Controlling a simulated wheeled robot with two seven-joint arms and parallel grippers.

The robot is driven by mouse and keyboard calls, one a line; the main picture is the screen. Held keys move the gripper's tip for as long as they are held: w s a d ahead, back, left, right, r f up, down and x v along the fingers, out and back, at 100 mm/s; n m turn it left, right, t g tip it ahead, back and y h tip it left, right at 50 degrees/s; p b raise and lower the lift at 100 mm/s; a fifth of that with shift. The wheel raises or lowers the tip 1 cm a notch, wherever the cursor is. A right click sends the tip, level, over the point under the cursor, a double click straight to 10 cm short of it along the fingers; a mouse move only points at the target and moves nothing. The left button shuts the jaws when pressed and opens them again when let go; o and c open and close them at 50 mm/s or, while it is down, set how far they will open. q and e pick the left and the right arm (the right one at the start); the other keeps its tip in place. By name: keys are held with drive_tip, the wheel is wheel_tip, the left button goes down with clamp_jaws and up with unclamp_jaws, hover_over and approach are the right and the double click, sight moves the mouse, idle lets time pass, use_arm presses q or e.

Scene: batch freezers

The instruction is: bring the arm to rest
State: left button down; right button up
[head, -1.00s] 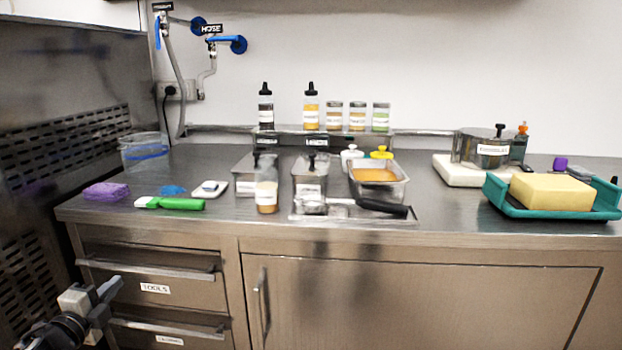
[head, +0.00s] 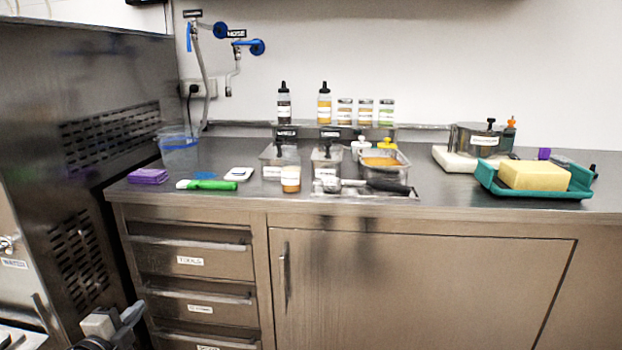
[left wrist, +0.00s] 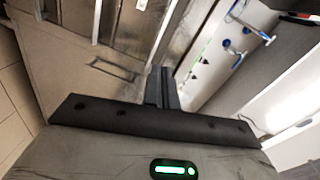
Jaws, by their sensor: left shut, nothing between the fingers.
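My left gripper (head: 122,322) shows at the bottom left of the head view, in front of the drawers and below the counter's edge. It is shut and empty. In the left wrist view its closed fingers (left wrist: 161,88) point toward the steel cabinet front, with no object between them. My right gripper is in neither view.
The steel counter (head: 450,205) holds a green-handled spatula (head: 208,185), a purple sponge (head: 148,176), a clear bucket (head: 179,150), steel pans, and a teal tray (head: 487,178) with a yellow block (head: 534,176). A vented steel machine (head: 100,110) stands at the left.

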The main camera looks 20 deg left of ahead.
use_arm(q)
drive_tip(key=s+d+f+n+g+h+p, duration=0.1)
drive_tip(key=s+d+f+n, duration=0.15)
drive_tip(key=d, duration=0.55)
drive_tip(key=s+d+f+n+g+h+p, duration=0.1)
drive_tip(key=s+d+f+n+g, duration=0.15)
drive_tip(key=d, duration=0.55)
drive_tip(key=s+d+f+n+h+p, duration=0.1)
drive_tip(key=s+d+f+n, duration=0.15)
drive_tip(key=d, duration=0.45)
drive_tip(key=s+d+r+n+g+h, duration=0.1)
drive_tip(key=s+d, duration=0.3)
drive_tip(key=d, duration=0.4)
drive_tip(key=s+d+r+n+g+h+p, duration=0.1)
drive_tip(key=s+d+r+n+h, duration=0.1)
drive_tip(key=d, duration=0.6)
drive_tip(key=shift+s+r+n+h, duration=0.3)
drive_tip(key=shift+s+r+n, duration=0.15)
drive_tip(key=shift+s+n, duration=0.5)
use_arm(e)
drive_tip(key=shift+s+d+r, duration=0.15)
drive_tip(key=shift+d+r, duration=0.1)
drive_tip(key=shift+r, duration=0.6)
